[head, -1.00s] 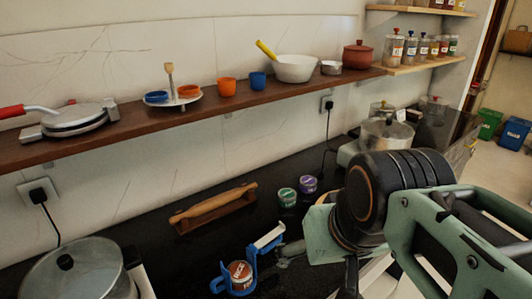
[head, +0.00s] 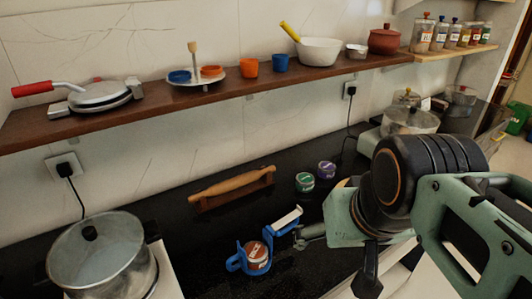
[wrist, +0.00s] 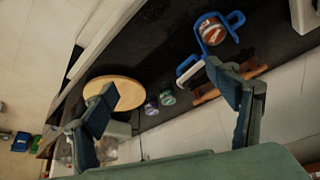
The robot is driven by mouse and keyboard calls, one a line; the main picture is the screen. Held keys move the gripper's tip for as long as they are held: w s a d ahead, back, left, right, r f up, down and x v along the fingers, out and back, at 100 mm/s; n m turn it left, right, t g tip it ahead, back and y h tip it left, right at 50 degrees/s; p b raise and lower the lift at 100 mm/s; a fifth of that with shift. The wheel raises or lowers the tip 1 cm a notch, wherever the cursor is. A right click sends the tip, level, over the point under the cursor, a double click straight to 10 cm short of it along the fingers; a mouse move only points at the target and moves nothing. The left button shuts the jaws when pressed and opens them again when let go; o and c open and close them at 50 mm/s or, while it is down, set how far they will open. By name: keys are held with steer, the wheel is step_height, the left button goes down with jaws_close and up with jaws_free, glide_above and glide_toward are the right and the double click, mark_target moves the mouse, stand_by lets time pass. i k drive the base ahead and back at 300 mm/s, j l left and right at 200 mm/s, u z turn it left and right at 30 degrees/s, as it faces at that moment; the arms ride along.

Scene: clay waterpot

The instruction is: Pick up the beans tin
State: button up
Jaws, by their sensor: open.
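A tin with a red-brown label (head: 257,255) stands on the dark counter inside a blue frame (head: 233,262) with a white bar. It also shows at the top of the wrist view (wrist: 212,30). A green tin (head: 305,183) and a purple tin (head: 326,170) stand farther back; both show in the wrist view. I cannot read which label says beans. My gripper (head: 338,262) is open and empty, to the right of the red-brown tin and apart from it. In the wrist view its fingers (wrist: 160,85) are spread wide, with the tins beyond them.
A rolling pin (head: 232,187) lies on a wooden stand behind the blue frame. A lidded pot (head: 100,262) stands at the front left, and another pot (head: 410,120) at the back right. A shelf (head: 215,92) runs above the counter. A round wooden board (wrist: 115,90) shows in the wrist view.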

mark_target(327, 170)
steer(key=i+l+u, duration=0.25)
steer(key=l, duration=0.35)
steer(key=l+u, duration=0.25)
steer(key=l, duration=0.4)
steer(key=i+l+u, duration=0.15)
steer(key=l+u, duration=0.15)
steer(key=l, duration=0.35)
steer(key=k+l+u, duration=0.3)
steer(key=i+l+z, duration=0.1)
steer(key=i+l, duration=0.15)
steer(key=i, duration=0.05)
